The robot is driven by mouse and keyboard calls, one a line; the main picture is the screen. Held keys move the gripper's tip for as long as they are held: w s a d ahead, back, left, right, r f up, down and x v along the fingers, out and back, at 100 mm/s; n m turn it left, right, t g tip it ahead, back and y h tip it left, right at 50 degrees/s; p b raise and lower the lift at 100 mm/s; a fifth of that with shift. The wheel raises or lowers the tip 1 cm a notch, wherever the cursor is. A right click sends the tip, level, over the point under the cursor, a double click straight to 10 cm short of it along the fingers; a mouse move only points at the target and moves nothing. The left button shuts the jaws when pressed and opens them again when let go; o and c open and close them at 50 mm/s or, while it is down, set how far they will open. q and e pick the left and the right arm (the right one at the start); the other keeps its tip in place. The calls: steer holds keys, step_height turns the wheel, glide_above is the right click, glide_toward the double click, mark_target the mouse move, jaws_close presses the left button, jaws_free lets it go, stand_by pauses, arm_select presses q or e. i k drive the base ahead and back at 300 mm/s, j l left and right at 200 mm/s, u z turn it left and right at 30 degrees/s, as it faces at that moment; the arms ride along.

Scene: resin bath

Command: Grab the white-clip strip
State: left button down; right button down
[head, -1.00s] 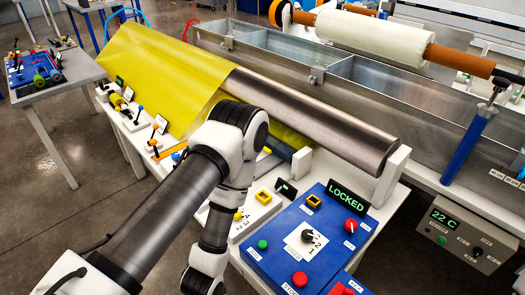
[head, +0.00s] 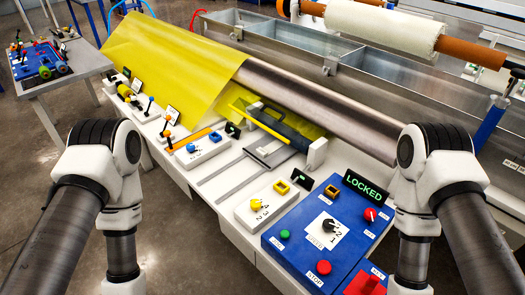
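I cannot pick out a white-clip strip with certainty in the head view. A yellow sheet (head: 165,65) drapes over the left part of a long metal roller (head: 325,98). Below the roller, a dark bar (head: 280,127) lies in a yellow-edged carriage by a white block (head: 317,153). My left arm comes in at the lower left and bends down out of the picture. My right arm comes in at the lower right and also bends down. Both grippers are below the picture edge and hidden from view.
A blue control panel (head: 287,216) with knobs, buttons and a lit LOCKED display (head: 362,187) stands at front right. Small levers and knobs line the white bench (head: 180,172). A metal trough (head: 270,47) runs behind. A side table (head: 78,67) with several small parts stands at left.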

mark_target(264, 153)
steer(key=i+j+z, duration=0.1)
steer(key=j+z, duration=0.15)
steer(key=z, duration=0.2)
steer(key=i+j+z, duration=0.1)
steer(key=j+z, duration=0.2)
steer(key=z, duration=0.15)
steer(key=j+z, duration=0.3)
steer(key=z, duration=0.15)
steer(key=i, duration=0.5)
